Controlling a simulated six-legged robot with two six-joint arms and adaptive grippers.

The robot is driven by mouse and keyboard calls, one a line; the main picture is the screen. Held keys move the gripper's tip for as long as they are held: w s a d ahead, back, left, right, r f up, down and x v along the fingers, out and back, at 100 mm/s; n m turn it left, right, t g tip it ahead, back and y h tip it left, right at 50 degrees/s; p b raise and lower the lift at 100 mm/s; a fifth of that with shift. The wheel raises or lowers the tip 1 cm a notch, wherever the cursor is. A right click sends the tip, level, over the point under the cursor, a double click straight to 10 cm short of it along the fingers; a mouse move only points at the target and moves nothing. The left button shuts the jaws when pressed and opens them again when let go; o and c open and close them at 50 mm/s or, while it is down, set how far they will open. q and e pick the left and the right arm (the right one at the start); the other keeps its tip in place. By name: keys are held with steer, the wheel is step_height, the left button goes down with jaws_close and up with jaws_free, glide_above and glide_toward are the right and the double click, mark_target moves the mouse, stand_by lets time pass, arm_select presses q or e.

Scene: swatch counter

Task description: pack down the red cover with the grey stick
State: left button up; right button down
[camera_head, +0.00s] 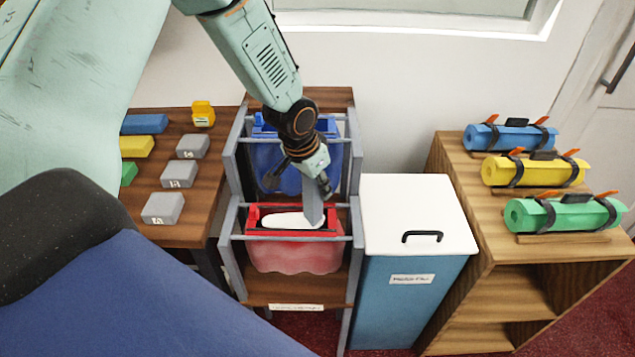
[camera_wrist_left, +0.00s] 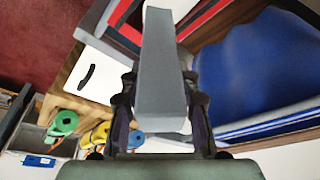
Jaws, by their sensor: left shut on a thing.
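The red cover (camera_head: 290,256) hangs in the front bay of a grey-railed rack, with its mouth open upward. A white oblong thing (camera_head: 290,221) lies in its mouth. My left gripper (camera_head: 319,188) is above the right part of that mouth and is shut on the grey stick (camera_head: 313,205). The stick points down, its lower end at the right end of the white thing; whether they touch I cannot tell. In the left wrist view the grey stick (camera_wrist_left: 160,70) stands between my left fingers (camera_wrist_left: 158,108). My right gripper is not in view.
A blue cover (camera_head: 285,165) hangs in the rack's back bay. A white-lidded blue bin (camera_head: 410,215) stands right of the rack. Blue, yellow and green rolls (camera_head: 560,214) lie on a wooden shelf at right. Grey blocks (camera_head: 178,174) and coloured blocks sit on the left table.

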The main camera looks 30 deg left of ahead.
arm_select(q)
steer(key=shift+f+b, duration=0.9)
steer(key=shift+f, duration=0.7)
steer(key=shift+d+r, duration=0.1)
step_height(320, 180, up, 11)
steer(key=p, duration=1.1)
steer(key=shift+r, duration=0.1)
